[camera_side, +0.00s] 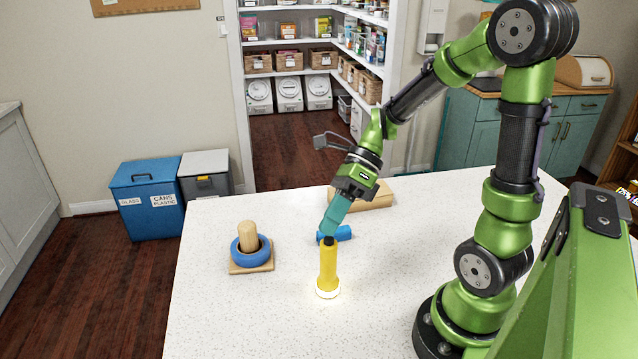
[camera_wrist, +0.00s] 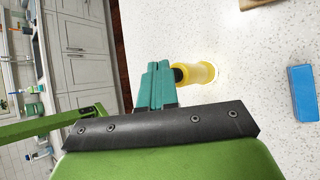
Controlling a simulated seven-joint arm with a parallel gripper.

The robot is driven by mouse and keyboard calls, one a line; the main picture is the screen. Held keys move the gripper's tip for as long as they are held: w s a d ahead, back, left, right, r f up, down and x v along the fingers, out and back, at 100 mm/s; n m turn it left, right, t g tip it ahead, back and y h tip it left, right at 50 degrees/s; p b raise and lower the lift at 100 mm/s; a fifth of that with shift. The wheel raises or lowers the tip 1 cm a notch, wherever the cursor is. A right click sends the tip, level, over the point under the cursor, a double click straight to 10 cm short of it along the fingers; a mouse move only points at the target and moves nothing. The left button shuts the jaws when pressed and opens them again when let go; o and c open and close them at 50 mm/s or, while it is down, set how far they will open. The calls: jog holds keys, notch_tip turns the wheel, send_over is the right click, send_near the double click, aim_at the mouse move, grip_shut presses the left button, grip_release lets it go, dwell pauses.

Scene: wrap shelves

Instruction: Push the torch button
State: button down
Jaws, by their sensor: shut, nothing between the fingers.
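The yellow torch (camera_side: 328,265) stands upright, lamp end down, on the white speckled table, with a bright glow around its base. Its dark button (camera_side: 329,240) is at the top end. My gripper (camera_side: 330,231) has its teal fingers shut and empty, with the tips at the torch's top, touching or very close to the button. In the wrist view the torch (camera_wrist: 200,74) shows just beyond the shut teal fingers (camera_wrist: 158,68), its dark end beside the tips. Whether the button is pressed in cannot be seen.
A blue block (camera_side: 342,234) lies just behind the torch, and also shows in the wrist view (camera_wrist: 303,92). A wooden block (camera_side: 372,196) lies farther back. A wooden peg base with a blue ring (camera_side: 250,250) stands left. The table's front is clear.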

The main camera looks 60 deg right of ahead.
dwell(0.4)
jog(key=shift+f, duration=0.45)
jog(key=shift+r, duration=0.45)
notch_tip(320, 180, up, 6)
dwell(0.8)
